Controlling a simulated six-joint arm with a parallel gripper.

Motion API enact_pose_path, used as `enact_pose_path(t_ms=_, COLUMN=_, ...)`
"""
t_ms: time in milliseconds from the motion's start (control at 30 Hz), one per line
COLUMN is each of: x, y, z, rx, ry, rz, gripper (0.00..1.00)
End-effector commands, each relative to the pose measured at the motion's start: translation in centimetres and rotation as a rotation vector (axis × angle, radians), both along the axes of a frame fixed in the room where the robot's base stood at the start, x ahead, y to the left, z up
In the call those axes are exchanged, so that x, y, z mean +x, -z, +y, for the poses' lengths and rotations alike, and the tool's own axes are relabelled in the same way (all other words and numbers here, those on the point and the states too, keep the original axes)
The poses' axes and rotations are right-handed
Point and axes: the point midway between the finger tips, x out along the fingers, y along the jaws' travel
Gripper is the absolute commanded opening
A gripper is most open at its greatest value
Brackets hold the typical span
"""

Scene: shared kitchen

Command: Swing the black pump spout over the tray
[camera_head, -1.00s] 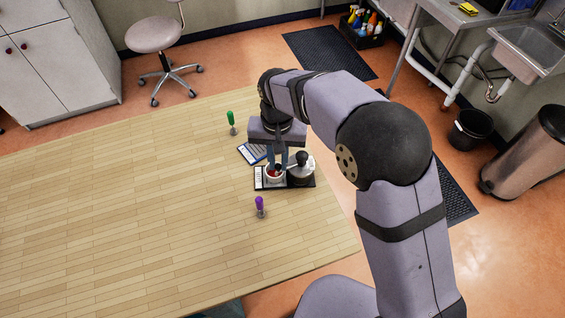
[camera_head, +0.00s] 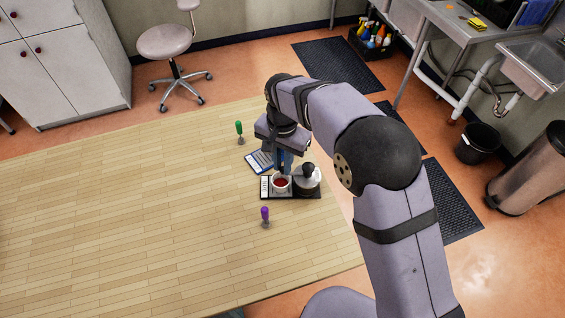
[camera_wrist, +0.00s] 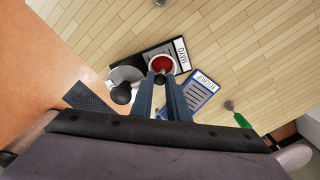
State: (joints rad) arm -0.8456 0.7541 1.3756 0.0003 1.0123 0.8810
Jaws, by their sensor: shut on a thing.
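A round metal pump pot (camera_head: 308,185) with a black knob (camera_wrist: 121,93) stands on the right part of a black tray (camera_head: 292,196). A white cup with red contents (camera_head: 281,184) stands left of it on this tray; it also shows in the wrist view (camera_wrist: 162,63). My gripper (camera_wrist: 160,80) is shut at the cup's edge, with a small dark piece between its fingertips, apparently the black spout. The spout's length and its link to the pot are mostly hidden. In the head view my gripper (camera_head: 284,172) is just behind the cup.
A blue-edged labelled board (camera_wrist: 205,90) lies beside the black tray, close to my fingers. A green-handled tool (camera_head: 239,128) and a purple-handled tool (camera_head: 265,216) stand on the wooden table (camera_head: 130,220). The table's left part is clear.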

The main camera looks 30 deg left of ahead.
Motion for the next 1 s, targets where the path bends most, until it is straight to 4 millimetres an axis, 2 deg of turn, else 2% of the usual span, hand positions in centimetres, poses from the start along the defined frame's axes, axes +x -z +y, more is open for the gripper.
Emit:
enact_pose_path(t_ms=100, x=0.1, y=-0.1, z=0.0, rx=0.003, ry=0.000, rz=-0.004, gripper=0.00)
enact_pose_path(t_ms=133, x=0.1, y=-0.1, z=0.0, rx=0.003, ry=0.000, rz=-0.004, gripper=0.17)
enact_pose_path(t_ms=200, x=0.1, y=-0.1, z=0.0, rx=0.003, ry=0.000, rz=-0.003, gripper=0.34)
enact_pose_path(t_ms=633, x=0.1, y=-0.6, z=0.1, rx=0.003, ry=-0.002, rz=-0.003, gripper=0.34)
enact_pose_path(t_ms=1000, x=0.1, y=-5.2, z=0.1, rx=0.005, ry=-0.001, rz=-0.005, gripper=0.34)
